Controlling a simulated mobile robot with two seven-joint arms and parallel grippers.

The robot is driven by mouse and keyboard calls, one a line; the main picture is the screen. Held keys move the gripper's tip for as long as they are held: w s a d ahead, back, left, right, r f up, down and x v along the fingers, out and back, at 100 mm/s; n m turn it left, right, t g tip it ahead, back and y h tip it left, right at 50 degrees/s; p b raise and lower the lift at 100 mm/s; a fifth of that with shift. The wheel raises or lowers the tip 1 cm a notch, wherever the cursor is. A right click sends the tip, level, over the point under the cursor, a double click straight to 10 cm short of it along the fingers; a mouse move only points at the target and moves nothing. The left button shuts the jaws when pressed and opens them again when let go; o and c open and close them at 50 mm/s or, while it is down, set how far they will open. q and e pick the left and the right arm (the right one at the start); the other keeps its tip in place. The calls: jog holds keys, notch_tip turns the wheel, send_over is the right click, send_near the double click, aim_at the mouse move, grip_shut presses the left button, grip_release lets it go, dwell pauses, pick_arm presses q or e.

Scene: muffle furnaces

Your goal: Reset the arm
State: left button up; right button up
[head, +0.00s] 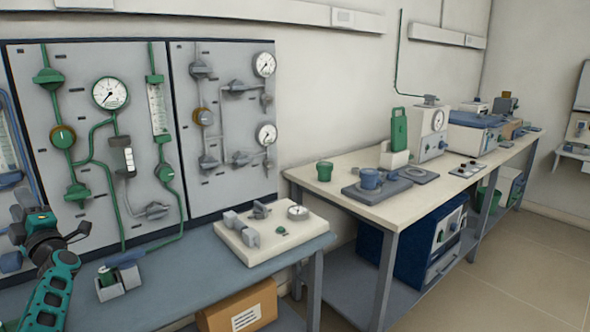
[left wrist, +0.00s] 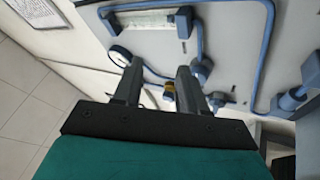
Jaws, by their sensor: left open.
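My left gripper (head: 50,234) is at the lower left of the head view, at the end of my teal arm. It is in front of the left part of the grey gauge panel (head: 95,130). In the left wrist view the two dark fingers of my left gripper (left wrist: 158,82) stand apart with nothing between them. Blue pipes (left wrist: 265,50) and a round gauge (left wrist: 120,56) on a panel show beyond them. My right gripper is in neither view.
A blue-grey bench (head: 185,275) stands below the panel, holding a white plate with fittings (head: 268,240) and a small block with a green part (head: 118,278). A cardboard box (head: 238,308) is underneath. A second bench (head: 345,168) carries lab devices. Floor is clear at right.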

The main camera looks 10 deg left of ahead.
pick_arm(q)
jog(key=s+a+r+y, duration=0.2)
jog(key=s+a+r, duration=0.2)
jog(key=a+r, duration=0.15)
jog(key=w+d+f+m+t+h, duration=0.35)
jog(key=d+m+t+h, duration=0.3)
jog(key=m, duration=0.25)
jog(key=w+d+f+m+t+h, duration=0.3)
jog(key=d+f+m+t+h, duration=0.15)
jog(key=d+m, duration=0.3)
jog(key=s+d+f+m+g+h, duration=0.3)
jog(key=d+f+m+h, duration=0.85)
jog(key=d+f, duration=0.5)
jog(key=s+d+f+m+g+h, duration=0.2)
jog(key=s+d+f+m+g, duration=0.15)
jog(key=s+d+f, duration=0.4)
jog(key=s+d+f+m+g+h, duration=0.1)
jog(key=s+d+f+m+g, duration=0.3)
jog(key=s+d, duration=0.7)
jog(key=s+d+r+n+t+p, duration=0.1)
jog(key=d+n+p, duration=0.2)
jog(key=d, duration=0.6)
jog(key=shift+r+n+p, duration=0.2)
jog(key=shift+n+p, duration=0.2)
jog(key=shift+n, duration=0.55)
